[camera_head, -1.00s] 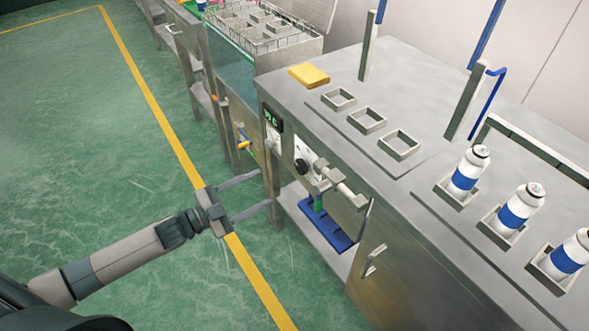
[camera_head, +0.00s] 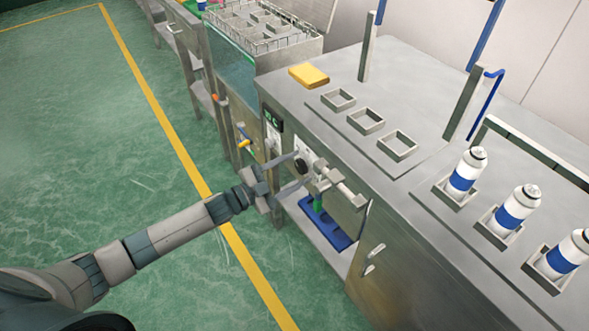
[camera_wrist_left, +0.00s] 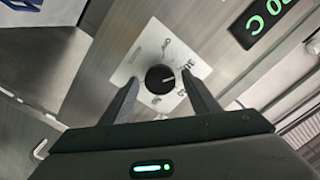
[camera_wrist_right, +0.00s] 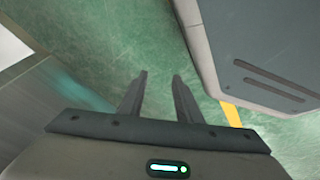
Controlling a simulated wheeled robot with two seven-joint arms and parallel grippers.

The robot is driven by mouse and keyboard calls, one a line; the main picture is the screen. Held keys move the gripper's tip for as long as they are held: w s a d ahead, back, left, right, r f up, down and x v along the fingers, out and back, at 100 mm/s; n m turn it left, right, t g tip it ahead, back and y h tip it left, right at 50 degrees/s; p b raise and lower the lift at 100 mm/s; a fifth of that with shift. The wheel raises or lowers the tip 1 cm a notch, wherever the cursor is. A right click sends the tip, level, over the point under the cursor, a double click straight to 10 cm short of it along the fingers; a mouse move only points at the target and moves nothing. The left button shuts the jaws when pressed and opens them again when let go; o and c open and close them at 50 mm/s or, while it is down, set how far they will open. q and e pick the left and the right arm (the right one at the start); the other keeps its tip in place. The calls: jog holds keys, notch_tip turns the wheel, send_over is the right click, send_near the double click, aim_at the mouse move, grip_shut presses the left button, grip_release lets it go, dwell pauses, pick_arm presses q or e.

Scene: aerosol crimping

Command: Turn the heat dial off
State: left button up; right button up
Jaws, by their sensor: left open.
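The heat dial is a round black knob (camera_wrist_left: 159,79) on a white marked plate (camera_wrist_left: 172,58) on the bench's front panel. In the head view the dial (camera_head: 301,165) shows beside my left gripper's fingers. My left gripper (camera_head: 298,170) is open and points at the panel. In the left wrist view its two fingers (camera_wrist_left: 162,95) stand on either side of the dial, with gaps to it; I cannot tell whether they reach its depth. A green-lit display (camera_wrist_left: 270,18) sits near the dial. My right gripper (camera_wrist_right: 160,85) has its fingers apart and empty over the green floor.
On the steel bench (camera_head: 330,80) are a yellow block (camera_head: 309,75), square holders (camera_head: 366,121) and white-and-blue cans (camera_head: 514,210). A valve-like fitting (camera_head: 340,186) juts from the front to the right of the dial. A blue item (camera_head: 326,226) lies on the shelf below.

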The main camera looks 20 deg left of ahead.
pick_arm(q)
jog(key=shift+c, duration=0.5)
pick_arm(e)
jog(key=shift+w+r, duration=0.1)
jog(key=shift+w, duration=0.25)
pick_arm(q)
jog(key=c, duration=0.9)
jog(key=shift+c, duration=0.2)
pick_arm(e)
jog(key=shift+w, duration=0.1)
pick_arm(q)
jog(key=shift+n, duration=0.3)
